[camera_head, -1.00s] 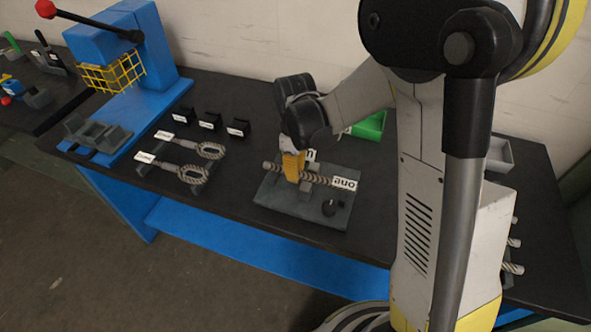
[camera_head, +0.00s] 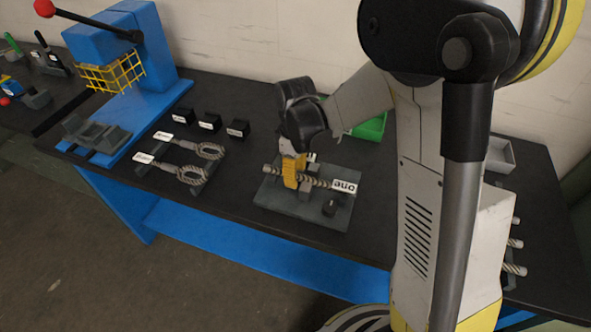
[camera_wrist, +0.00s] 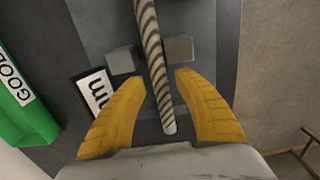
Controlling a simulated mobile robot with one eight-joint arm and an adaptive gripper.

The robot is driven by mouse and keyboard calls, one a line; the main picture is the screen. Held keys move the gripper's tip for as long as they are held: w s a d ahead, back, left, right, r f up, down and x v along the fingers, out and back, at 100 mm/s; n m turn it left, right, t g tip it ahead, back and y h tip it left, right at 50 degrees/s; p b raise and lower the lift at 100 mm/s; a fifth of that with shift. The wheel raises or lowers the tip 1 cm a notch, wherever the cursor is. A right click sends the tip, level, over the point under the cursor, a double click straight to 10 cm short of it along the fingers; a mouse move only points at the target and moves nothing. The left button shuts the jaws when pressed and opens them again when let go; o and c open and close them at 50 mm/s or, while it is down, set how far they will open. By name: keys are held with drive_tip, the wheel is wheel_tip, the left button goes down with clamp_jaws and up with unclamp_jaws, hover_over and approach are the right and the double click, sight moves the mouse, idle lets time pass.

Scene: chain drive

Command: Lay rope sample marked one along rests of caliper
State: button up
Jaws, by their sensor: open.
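The rope sample (camera_head: 319,182) is grey with dark spiral strands and carries a white tag reading "one" (camera_head: 344,187) at its right end. It lies across the grey caliper plate (camera_head: 272,198). In the wrist view the rope (camera_wrist: 152,45) runs between two grey blocks (camera_wrist: 179,49) on the plate. Contact under the rope is hidden. My gripper (camera_head: 291,173) is over the rope's left part. In the wrist view its yellow fingers (camera_wrist: 161,78) are open, one on each side of the rope, with gaps visible.
A partly visible white tag (camera_wrist: 94,91) lies beside the plate's blocks. A green bin (camera_head: 371,127) stands behind. Two looped rope samples (camera_head: 190,175) and several black blocks (camera_head: 209,123) are left. A blue press (camera_head: 125,45) stands far left.

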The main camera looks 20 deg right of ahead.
wheel_tip(320, 180, up, 12)
drive_tip(key=s+d+r+m+t+b, duration=0.1)
drive_tip(key=s+d+r+m+t, duration=0.2)
drive_tip(key=s+m+t, duration=0.4)
drive_tip(key=s+m, duration=0.3)
drive_tip(key=s, duration=0.5)
drive_tip(key=shift+r+m+b, duration=0.2)
drive_tip(key=shift+m+b, duration=0.2)
idle(1.4)
